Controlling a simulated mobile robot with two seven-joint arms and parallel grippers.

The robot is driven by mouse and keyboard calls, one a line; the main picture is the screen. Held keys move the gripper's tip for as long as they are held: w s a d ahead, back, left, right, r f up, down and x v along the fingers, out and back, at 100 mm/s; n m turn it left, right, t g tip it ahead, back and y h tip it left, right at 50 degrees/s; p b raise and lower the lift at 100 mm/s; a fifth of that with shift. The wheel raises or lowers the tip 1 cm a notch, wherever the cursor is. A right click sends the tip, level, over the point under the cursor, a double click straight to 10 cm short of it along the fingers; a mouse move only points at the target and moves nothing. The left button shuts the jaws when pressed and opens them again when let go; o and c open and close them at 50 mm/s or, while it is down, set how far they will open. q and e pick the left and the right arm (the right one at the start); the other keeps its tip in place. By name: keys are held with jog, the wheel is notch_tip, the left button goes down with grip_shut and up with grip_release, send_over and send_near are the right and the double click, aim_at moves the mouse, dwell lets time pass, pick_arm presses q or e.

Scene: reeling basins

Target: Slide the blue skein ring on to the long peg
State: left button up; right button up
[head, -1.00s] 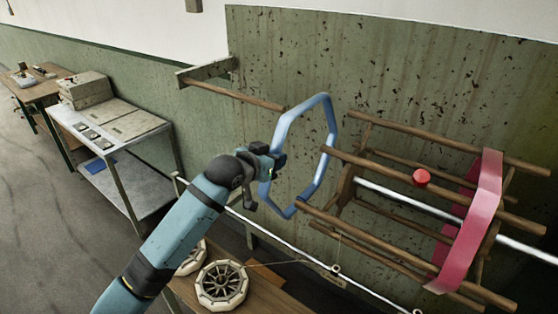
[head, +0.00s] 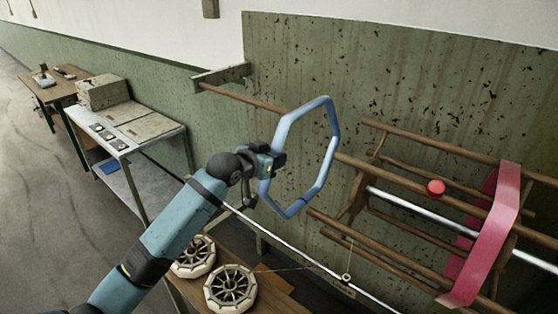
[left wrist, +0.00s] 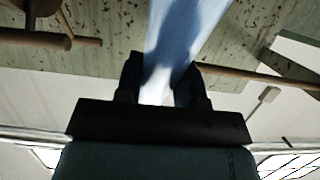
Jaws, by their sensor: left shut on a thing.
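The blue skein ring (head: 331,160) is a pale blue, many-sided loop held upright in the air. My left gripper (head: 272,160) is shut on its left side. In the left wrist view the ring (left wrist: 178,35) stands between the two dark fingers (left wrist: 160,88). The long wooden peg (head: 245,97) sticks out from a wall bracket, and its free end meets the ring's upper left edge in the head view. I cannot tell whether the tip is inside the ring or behind it. The peg (left wrist: 265,77) also shows right of the fingers. My right gripper is not in view.
A wooden reel (head: 430,148) with a pink band (head: 485,235) and a red knob (head: 436,187) stands right of the ring, its bar ends close to it. Below are a bench (head: 205,293) with pale spoked wheels (head: 230,288) and a metal rod. A metal cart (head: 150,140) stands left.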

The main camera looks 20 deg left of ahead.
pick_arm(q)
jog(key=shift+w+a+r, duration=0.1)
jog(key=shift+w+a, duration=0.2)
jog(key=shift+a, duration=0.45)
jog(key=shift+w+a+r, duration=0.1)
jog(key=shift+w+a, duration=0.2)
jog(key=shift+a, duration=0.45)
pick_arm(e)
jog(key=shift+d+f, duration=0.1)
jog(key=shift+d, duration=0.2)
pick_arm(q)
jog(key=w+a, duration=0.2)
jog(key=a, duration=0.4)
jog(key=shift+w+a, duration=0.25)
jog(key=shift+w, duration=0.1)
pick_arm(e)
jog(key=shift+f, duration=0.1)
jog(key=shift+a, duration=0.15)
